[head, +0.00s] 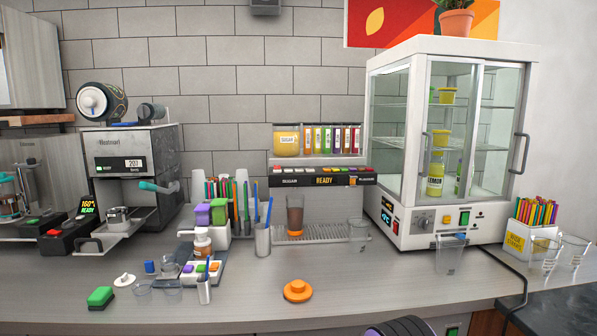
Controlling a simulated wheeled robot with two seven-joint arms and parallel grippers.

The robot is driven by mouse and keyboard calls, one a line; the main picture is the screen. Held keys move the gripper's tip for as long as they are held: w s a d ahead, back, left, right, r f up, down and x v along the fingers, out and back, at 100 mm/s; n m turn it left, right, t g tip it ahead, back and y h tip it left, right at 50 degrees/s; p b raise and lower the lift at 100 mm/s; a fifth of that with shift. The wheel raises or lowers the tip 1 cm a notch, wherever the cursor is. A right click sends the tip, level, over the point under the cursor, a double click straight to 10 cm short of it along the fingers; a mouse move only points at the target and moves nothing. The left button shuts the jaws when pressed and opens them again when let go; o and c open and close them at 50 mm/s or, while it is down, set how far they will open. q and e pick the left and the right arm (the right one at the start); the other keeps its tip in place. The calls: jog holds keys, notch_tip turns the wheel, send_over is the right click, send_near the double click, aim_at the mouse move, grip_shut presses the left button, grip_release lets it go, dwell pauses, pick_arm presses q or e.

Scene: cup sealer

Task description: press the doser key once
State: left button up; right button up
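A dark doser bar (300,180) with a lit "READY" display (324,181) is fixed to the back wall below a shelf of jars. A small orange patch (353,180) shows at the bar's right. A clear cup with brown liquid (295,212) stands upright below the bar, at the drip grate (325,233). Neither of my grippers shows in the head view.
An empty clear cup (358,235) stands at the grate's right end. A metal cup of straws (262,238) and a caddy (216,215) stand left of it. An orange lid-like piece (297,290) lies in front. A glass cabinet (440,150) blocks the right; the front-centre counter is mostly clear.

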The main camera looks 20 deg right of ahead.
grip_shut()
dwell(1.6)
